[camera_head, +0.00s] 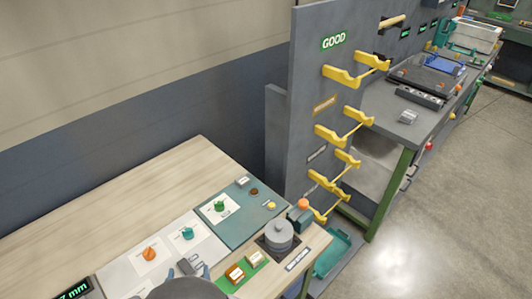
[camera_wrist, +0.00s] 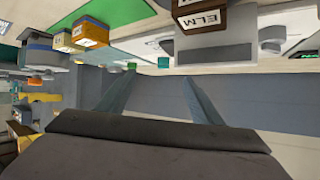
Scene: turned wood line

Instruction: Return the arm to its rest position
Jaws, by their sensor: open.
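My gripper (camera_head: 188,270) is low in the head view, over the front part of the wooden table (camera_head: 140,190). Its bluish fingertips show past the dark round part of my arm. In the wrist view my gripper (camera_wrist: 158,80) has its two fingers spread apart with nothing between them. The wrist picture looks upside down, with the table things along its top. A dark block marked ELM (camera_wrist: 201,14) shows there beyond the fingers, apart from them. The rest position itself is not marked in view.
White and teal panels with small knobs lie on the table. A grey cylinder (camera_head: 279,233) and a green mat (camera_head: 257,259) with labelled blocks are right of my gripper. A grey upright board (camera_head: 300,130) with yellow brackets (camera_head: 342,77) stands behind. Bare tabletop lies at left.

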